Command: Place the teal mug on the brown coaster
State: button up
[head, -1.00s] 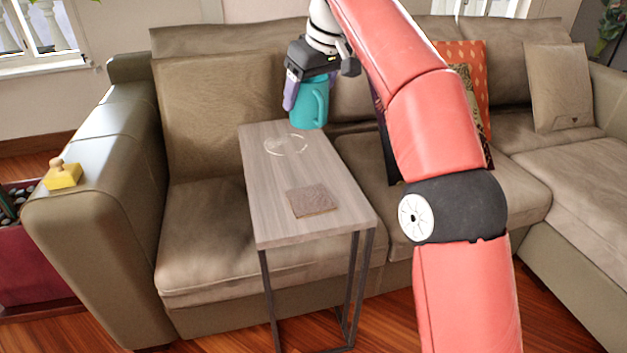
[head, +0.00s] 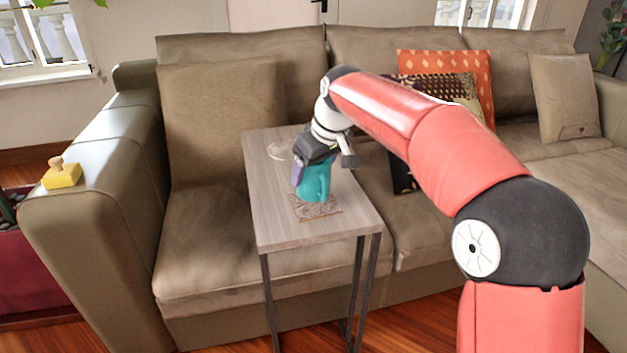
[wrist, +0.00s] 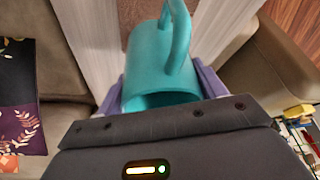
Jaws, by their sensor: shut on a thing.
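The teal mug (head: 316,184) is upright in my gripper (head: 299,178), low over the small side table (head: 345,227). The brown coaster (head: 325,210) lies on the table near its front end, and the mug's base appears at or just above it in the head view; I cannot tell if they touch. In the wrist view the mug (wrist: 165,65) sits between the two purple fingers of my gripper (wrist: 163,90), handle pointing away. Part of the coaster (wrist: 140,12) shows beyond the mug.
A clear round item (head: 281,150), perhaps a glass dish, lies at the table's far end, partly hidden by my gripper. A sofa (head: 210,215) surrounds the table. A yellow block with a knob (head: 62,174) rests on the sofa arm at the left.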

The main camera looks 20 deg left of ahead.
jog(key=shift+f, duration=1.2)
jog(key=shift+f, duration=0.15)
jog(key=o, duration=1.2)
jog(key=shift+c, duration=0.2)
jog(key=p+v, duration=0.1)
jog(key=v, duration=1.1)
